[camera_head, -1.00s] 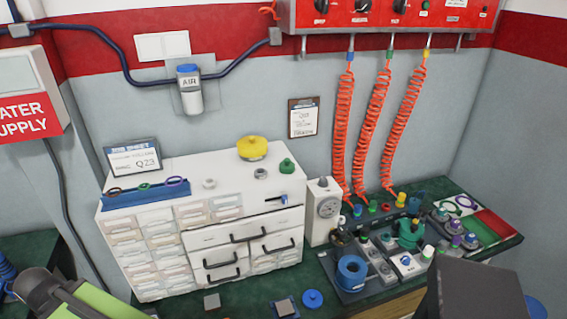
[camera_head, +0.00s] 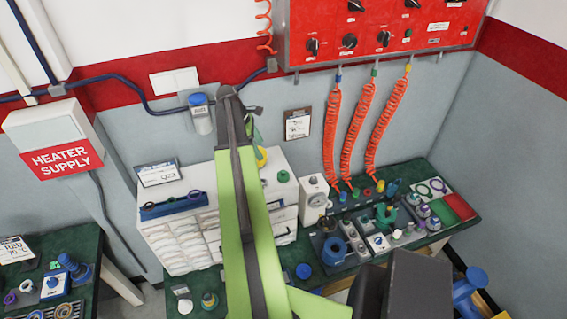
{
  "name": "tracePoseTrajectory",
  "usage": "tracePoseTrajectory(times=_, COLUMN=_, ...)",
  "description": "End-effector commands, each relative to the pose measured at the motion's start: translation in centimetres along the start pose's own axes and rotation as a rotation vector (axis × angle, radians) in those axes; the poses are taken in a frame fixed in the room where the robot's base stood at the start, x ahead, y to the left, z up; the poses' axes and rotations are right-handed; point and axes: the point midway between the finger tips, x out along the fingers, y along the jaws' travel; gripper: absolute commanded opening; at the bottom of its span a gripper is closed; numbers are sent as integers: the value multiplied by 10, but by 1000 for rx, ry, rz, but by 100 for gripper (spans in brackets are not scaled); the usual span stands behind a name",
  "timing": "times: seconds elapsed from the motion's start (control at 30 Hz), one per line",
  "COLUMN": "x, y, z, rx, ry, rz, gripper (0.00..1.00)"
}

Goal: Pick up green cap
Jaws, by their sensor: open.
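A small green cap (camera_head: 283,176) sits on top of the white drawer cabinet (camera_head: 272,162), near its right back edge. It is just right of my raised green arm and is not touched by it. A yellow piece (camera_head: 261,157) on the cabinet is mostly covered by my arm. My arm rises from the bottom of the view to a bend in front of the wall. Beyond the bend, only a short piece of it shows, and I cannot make out my gripper's jaws.
A blue rack (camera_head: 173,206) and a sign stand on the cabinet's left. A white gauge box (camera_head: 314,199) stands close to its right. Orange coiled hoses (camera_head: 329,135) hang from the red panel (camera_head: 382,32). The right bench is crowded with fittings.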

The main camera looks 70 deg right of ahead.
Motion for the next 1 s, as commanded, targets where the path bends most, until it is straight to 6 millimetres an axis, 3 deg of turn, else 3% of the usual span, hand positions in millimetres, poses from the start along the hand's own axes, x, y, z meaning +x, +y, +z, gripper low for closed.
tracePoseTrajectory(times=0.03, x=0, y=5, z=18, rx=-7, ry=-7, rz=-9, gripper=76)
tracePoseTrajectory(times=0.1, x=3, y=6, z=27, rx=-19, ry=-13, rz=-14, gripper=76)
tracePoseTrajectory(times=0.33, x=18, y=6, z=26, rx=-21, ry=-14, rz=-15, gripper=76)
tracePoseTrajectory(times=0.8, x=118, y=4, z=24, rx=-22, ry=-13, rz=-14, gripper=76)
tracePoseTrajectory(times=1.0, x=129, y=4, z=28, rx=-22, ry=-13, rz=-13, gripper=76)
